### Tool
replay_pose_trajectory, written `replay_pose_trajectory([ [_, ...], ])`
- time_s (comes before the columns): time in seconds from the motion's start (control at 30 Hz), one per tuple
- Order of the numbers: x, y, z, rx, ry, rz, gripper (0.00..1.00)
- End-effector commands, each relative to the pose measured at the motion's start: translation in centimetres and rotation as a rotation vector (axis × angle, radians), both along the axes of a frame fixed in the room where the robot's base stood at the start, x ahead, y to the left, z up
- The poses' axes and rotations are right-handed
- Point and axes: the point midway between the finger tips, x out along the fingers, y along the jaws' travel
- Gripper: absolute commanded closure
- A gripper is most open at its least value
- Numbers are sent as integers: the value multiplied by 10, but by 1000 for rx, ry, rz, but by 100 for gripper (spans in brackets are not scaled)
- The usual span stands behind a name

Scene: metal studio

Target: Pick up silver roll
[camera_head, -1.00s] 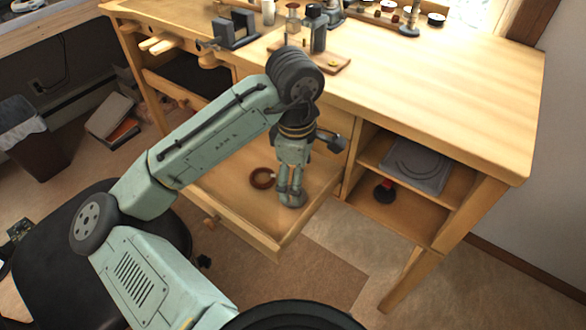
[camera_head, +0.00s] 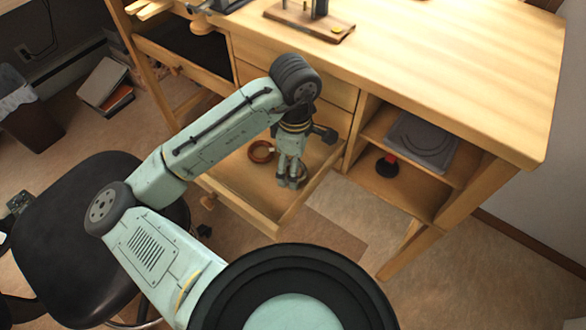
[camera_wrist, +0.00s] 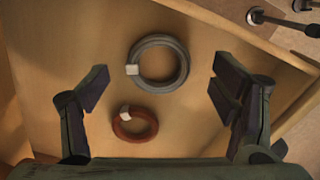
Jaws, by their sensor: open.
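The silver roll, a grey ring of coiled wire with a pale tag on its left side, lies in the open drawer, in the upper middle of the wrist view (camera_wrist: 183,65). My gripper (camera_wrist: 160,78) is open and empty, with its fingers apart to the left and right of the silver roll and none touching it. In the head view my gripper (camera_head: 291,181) points down into the drawer (camera_head: 239,180), and its fingers largely hide the silver roll there.
A smaller copper-red roll (camera_wrist: 152,124) lies close by in the drawer; it also shows in the head view (camera_head: 251,152). Drawer walls enclose the space. The wooden bench (camera_head: 440,70) overhangs behind, with an open shelf at right. A black chair (camera_head: 75,225) stands at left.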

Motion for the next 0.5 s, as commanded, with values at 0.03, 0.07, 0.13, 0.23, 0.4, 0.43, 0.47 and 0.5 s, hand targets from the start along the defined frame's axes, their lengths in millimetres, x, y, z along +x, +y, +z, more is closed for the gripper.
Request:
replay_pose_trajectory([
  [0.03,0,0,-6,0,1,1,20],
  [0.07,0,0,-10,1,1,1,20],
  [0.13,0,0,-15,-1,0,1,20],
  [0.23,0,0,-19,0,0,0,20],
  [0.4,0,0,-19,0,0,0,21],
  [0.43,0,0,-19,0,0,0,23],
  [0.47,0,0,-19,0,0,0,25],
  [0.5,0,0,-18,0,0,0,27],
])
